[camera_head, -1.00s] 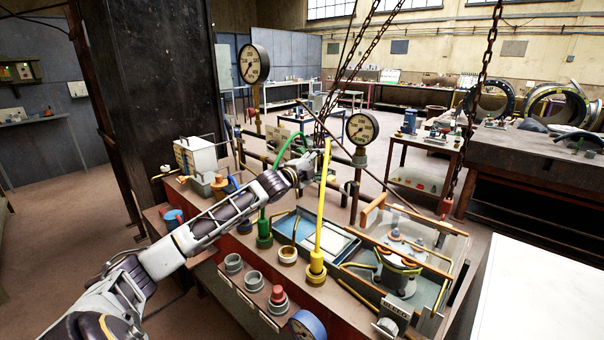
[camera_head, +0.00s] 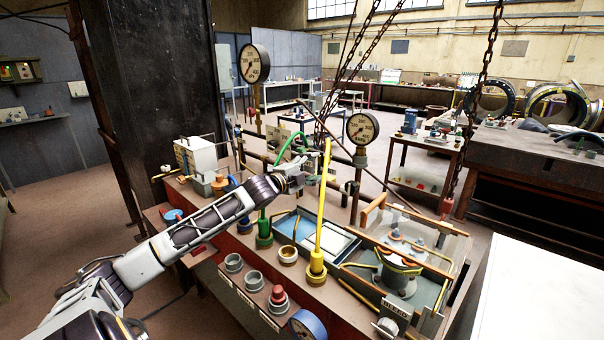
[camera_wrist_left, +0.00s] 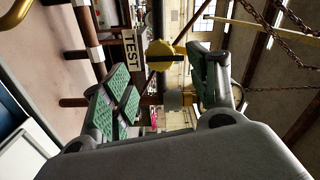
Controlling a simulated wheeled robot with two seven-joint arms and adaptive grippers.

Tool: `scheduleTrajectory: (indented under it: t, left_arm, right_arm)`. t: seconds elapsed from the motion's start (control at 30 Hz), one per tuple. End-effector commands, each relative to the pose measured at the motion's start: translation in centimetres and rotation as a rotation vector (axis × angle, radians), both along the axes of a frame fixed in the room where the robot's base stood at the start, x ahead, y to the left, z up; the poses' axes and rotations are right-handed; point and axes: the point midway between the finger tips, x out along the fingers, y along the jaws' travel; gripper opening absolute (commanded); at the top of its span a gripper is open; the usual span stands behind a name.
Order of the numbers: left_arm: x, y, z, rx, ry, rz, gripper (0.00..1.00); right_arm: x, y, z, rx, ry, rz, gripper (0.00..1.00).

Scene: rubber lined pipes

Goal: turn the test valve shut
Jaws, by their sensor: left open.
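The test valve (camera_wrist_left: 166,56) shows in the left wrist view as a yellow handle with a dark band on a pipe fitting. A white label (camera_wrist_left: 131,54) reading "TEST" is just left of it. My left gripper (camera_wrist_left: 163,88) is open, its green-padded fingers on either side of the view with the valve between and beyond them. I see no contact with the handle. In the head view my left gripper (camera_head: 306,172) is over the bench near the pipes, and it hides the valve or makes it too small to tell. My right gripper is not in view.
A tall yellow rod (camera_head: 325,215) stands just right of my gripper. A green hose (camera_head: 285,148) curves close behind it. Two round gauges, one left (camera_head: 254,63) and one right (camera_head: 362,128), rise from the pipes. Chains (camera_head: 345,70) hang behind. A clear-walled tank (camera_head: 440,262) sits at right.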

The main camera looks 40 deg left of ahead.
Motion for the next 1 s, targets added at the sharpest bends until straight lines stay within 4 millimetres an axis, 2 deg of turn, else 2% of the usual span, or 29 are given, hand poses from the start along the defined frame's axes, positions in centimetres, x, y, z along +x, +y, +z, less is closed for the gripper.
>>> scheduleTrajectory:
  t: [1.0]
  left_arm:
    - [-4.1,0.2,-0.1,-0.001,0.002,-0.001,0.59]
  right_arm:
    - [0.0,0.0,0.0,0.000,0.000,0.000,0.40]
